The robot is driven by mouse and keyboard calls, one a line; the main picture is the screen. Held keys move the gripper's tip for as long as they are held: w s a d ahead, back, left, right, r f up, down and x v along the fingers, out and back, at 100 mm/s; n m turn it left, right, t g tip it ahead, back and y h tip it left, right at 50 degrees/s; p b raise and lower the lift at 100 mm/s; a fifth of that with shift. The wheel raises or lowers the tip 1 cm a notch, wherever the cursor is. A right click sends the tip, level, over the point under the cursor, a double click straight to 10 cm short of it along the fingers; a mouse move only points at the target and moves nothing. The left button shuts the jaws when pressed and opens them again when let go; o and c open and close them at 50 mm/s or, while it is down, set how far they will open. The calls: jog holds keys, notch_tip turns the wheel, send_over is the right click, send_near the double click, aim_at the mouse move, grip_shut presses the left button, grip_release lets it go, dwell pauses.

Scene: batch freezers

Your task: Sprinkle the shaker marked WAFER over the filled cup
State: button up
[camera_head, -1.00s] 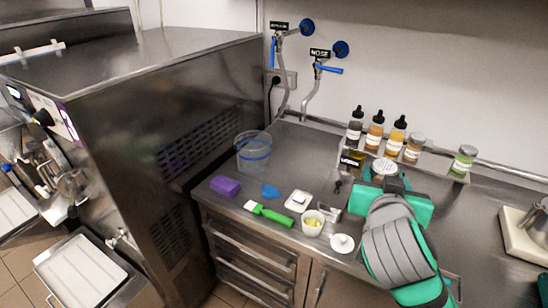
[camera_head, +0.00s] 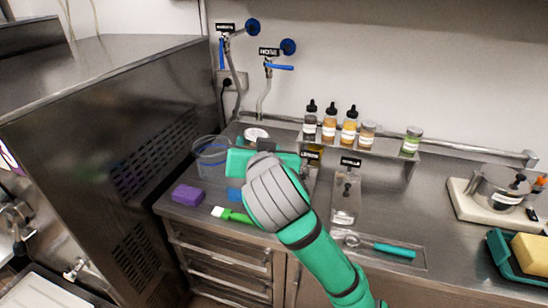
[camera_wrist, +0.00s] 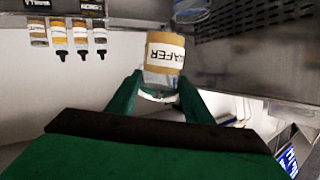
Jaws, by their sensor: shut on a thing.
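The WAFER shaker (camera_wrist: 165,52) is a small jar with tan contents and a white label, held between my gripper's green fingers (camera_wrist: 158,88) in the wrist view. In the head view its pale round top (camera_head: 256,133) shows just beyond my gripper (camera_head: 257,144), and it looks upright. My gripper is shut on it, above the left part of the counter near the clear bucket. The filled cup cannot be seen now; my arm covers the part of the counter where it stood.
A clear bucket (camera_head: 211,158), purple block (camera_head: 187,194) and green-handled tool (camera_head: 232,215) lie to the left. Dropper bottles (camera_head: 330,122) and a green jar (camera_head: 411,141) stand on the rear shelf. A teal-handled tool (camera_head: 385,248) lies in a tray at front right.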

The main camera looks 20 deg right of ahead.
jog(key=d+m, duration=0.1)
jog(key=w+f+m, duration=0.1)
jog(key=d+m, duration=0.1)
jog(key=shift+w+d+f+h, duration=0.25)
jog(key=shift+w+d+h, duration=0.05)
jog(key=shift+h, duration=0.1)
jog(key=d+f+m+t, duration=0.3)
jog(key=f+m+t, duration=0.2)
jog(key=f+m, duration=1.3)
notch_tip(320, 180, down, 3)
jog(key=shift+w+d+r+m, duration=0.2)
jog(key=shift+w+m, duration=0.2)
jog(key=shift+w, duration=0.05)
